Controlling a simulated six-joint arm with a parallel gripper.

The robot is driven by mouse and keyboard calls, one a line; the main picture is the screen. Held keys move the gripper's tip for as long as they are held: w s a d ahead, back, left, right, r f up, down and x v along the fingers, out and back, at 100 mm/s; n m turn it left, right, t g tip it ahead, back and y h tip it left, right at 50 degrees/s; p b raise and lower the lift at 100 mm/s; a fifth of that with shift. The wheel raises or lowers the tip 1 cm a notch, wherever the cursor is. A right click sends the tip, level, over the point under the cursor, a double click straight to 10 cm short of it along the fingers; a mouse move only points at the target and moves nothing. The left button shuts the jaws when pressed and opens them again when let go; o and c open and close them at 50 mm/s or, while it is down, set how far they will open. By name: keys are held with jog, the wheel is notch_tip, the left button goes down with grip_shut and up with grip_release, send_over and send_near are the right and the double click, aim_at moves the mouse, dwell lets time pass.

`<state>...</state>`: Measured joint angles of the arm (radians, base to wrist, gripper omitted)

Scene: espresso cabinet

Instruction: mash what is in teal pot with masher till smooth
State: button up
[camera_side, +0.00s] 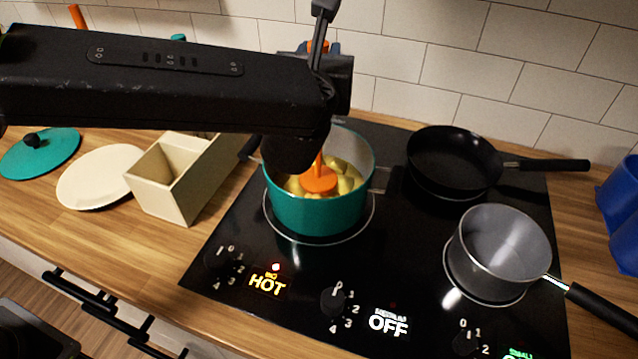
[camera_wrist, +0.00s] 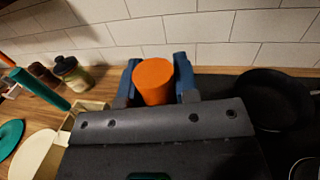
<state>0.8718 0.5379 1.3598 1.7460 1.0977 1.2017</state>
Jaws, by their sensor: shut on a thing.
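The teal pot (camera_side: 318,213) stands on the front left burner of the black stove. Yellow chunks (camera_side: 345,182) lie in it, still lumpy where they show. The orange masher's head (camera_side: 319,181) is down in the pot among the chunks, with its shaft rising upright behind my arm. My gripper (camera_wrist: 153,84) is above the pot, its blue fingers shut on the orange masher handle (camera_wrist: 153,72). My arm hides part of the pot's back rim and the middle of the masher.
The burner sign under the pot reads HOT (camera_side: 267,284). A black frying pan (camera_side: 452,160) and a grey saucepan (camera_side: 500,250) stand to the right. A cream box (camera_side: 170,180), a cream plate (camera_side: 92,180) and a teal lid (camera_side: 35,155) lie left. Jars (camera_wrist: 72,73) stand behind.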

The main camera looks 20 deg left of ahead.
jog(key=shift+s, duration=1.15)
jog(key=shift+f, duration=2.25)
jog(key=shift+r, duration=2.35)
